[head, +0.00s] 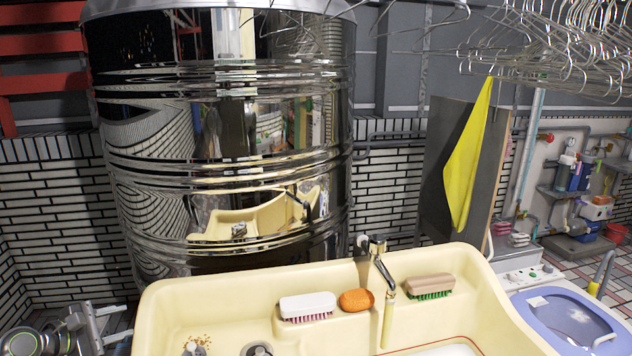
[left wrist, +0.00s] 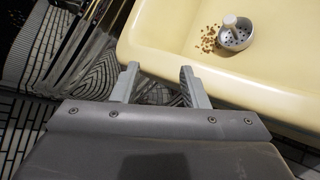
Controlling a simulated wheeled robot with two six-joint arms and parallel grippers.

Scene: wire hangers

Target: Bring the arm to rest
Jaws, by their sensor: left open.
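My left gripper (head: 98,322) is at the lower left corner of the head view, beside the left end of the cream sink (head: 215,292). In the left wrist view its two grey fingers (left wrist: 159,78) are spread apart with nothing between them. They point toward the sink's rim (left wrist: 150,62), and I cannot tell the exact gap to it. My right arm and gripper are not in view. Many wire hangers (head: 560,45) hang in a tangle at the upper right, far from the left gripper.
A large shiny metal tank (head: 225,150) stands behind the sink. The sink holds a white brush (head: 307,304), an orange sponge (head: 356,300), a tan brush (head: 429,284) and a tap (head: 378,255). A drain strainer (left wrist: 236,36) lies near brown crumbs. A blue-lidded washer (head: 570,318) is at right.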

